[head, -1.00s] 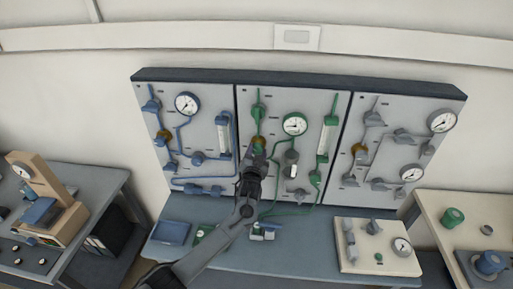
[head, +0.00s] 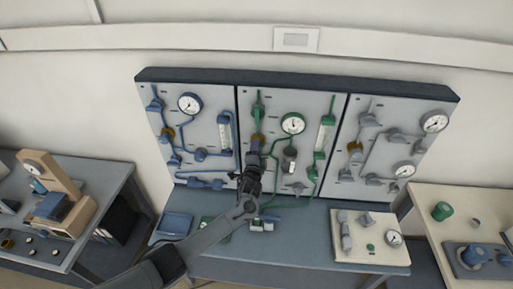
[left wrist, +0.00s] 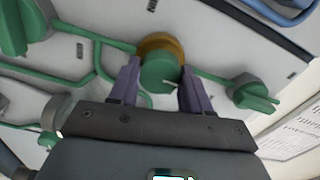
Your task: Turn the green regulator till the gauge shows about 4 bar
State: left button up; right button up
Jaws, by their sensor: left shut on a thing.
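The green regulator (left wrist: 158,72) is a round green knob with a brass collar behind it, on the middle panel. In the left wrist view my left gripper (left wrist: 160,80) has one finger on each side of the knob and is shut on it. In the head view my left gripper (head: 254,150) reaches up to the middle panel and covers most of the regulator. The green-rimmed gauge (head: 292,123) is just right of it, with a white dial; its needle and numbers are too small to read exactly. My right gripper is not in view.
A blue-piped panel (head: 200,140) is on the left and a grey-piped panel (head: 385,150) on the right. A green valve handle (left wrist: 254,92) sits close beside the fingers. The bench (head: 300,235) below carries small parts and a pale board (head: 365,255).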

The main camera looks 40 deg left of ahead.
pick_arm(q)
jog(key=shift+m+p, duration=0.55)
jog(key=shift+m, duration=1.05)
jog(key=o, duration=1.1)
jog(key=shift+c, duration=0.2)
jog(key=shift+s, duration=0.1)
jog(key=v, duration=1)
jog(key=shift+s+d+p, duration=0.25)
jog(key=shift+p, duration=0.2)
